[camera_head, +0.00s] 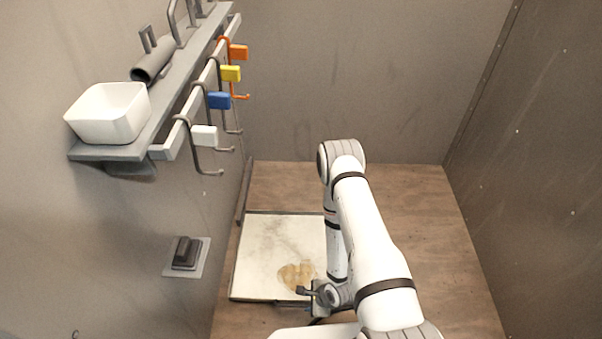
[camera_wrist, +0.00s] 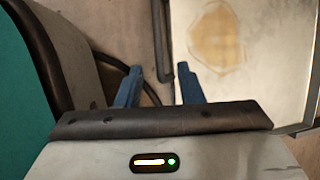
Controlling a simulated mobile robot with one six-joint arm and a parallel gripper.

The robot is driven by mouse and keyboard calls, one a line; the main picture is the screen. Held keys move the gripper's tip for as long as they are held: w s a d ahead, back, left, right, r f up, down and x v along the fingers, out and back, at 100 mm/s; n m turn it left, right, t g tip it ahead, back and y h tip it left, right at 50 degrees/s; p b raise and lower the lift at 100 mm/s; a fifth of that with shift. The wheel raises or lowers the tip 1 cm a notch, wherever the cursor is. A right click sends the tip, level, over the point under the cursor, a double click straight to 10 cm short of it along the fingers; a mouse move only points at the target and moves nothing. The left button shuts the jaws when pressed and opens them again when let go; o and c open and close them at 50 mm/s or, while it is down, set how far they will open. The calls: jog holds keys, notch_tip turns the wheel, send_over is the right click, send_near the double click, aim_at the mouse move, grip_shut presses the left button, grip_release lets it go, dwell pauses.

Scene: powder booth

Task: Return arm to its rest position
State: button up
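My white arm shows in the head view, bent at its elbow high up, with the forearm coming down toward the bottom of the picture. My gripper (camera_head: 306,291) is low, at the front right edge of the white floor panel (camera_head: 262,240). In the wrist view the two blue fingers of my gripper (camera_wrist: 158,78) stand apart with nothing between them. The white panel (camera_wrist: 285,70) with its brown stain (camera_wrist: 217,40) lies beyond the fingers to the right.
A wall shelf (camera_head: 180,95) at left holds a white bin (camera_head: 110,113). Hooks with orange, yellow, blue and white tags (camera_head: 205,135) hang from its rail. A dark switch (camera_head: 186,253) is on the left wall. The wooden floor (camera_head: 420,220) at right is clear.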

jog(key=w+d+r+n+h+p, duration=0.1)
jog(key=w+r+n+p, duration=0.2)
jog(key=r, duration=0.4)
jog(key=w+d+r+n+h+p, duration=0.1)
jog(key=w+d+r+p, duration=0.1)
jog(key=w+r, duration=0.45)
jog(key=w+d+r+n+p, duration=0.1)
jog(key=w+r+p, duration=0.15)
jog(key=r, duration=0.55)
jog(key=w+d+r+n+h+p, duration=0.15)
jog(key=r+p, duration=0.25)
jog(key=r, duration=0.8)
jog(key=w+d+r+n+h+p, duration=0.1)
jog(key=d+r+n+p, duration=0.15)
jog(key=r, duration=0.95)
jog(key=s+d+r+n+p, duration=0.1)
jog(key=s+r+n+p, duration=0.2)
jog(key=r, duration=0.8)
jog(key=s+r+n+p, duration=0.2)
jog(key=s+r+p, duration=0.15)
jog(key=r, duration=0.75)
jog(key=s+r+n+p, duration=0.2)
jog(key=s+r+p, duration=0.1)
jog(key=s+r, duration=0.3)
jog(key=s+r+n+p, duration=0.2)
jog(key=s+r+p, duration=0.2)
jog(key=r, duration=0.7)
jog(key=shift+s+a+r+n, duration=0.2)
jog(key=shift+s+n, duration=0.2)
jog(key=shift+s, duration=0.6)
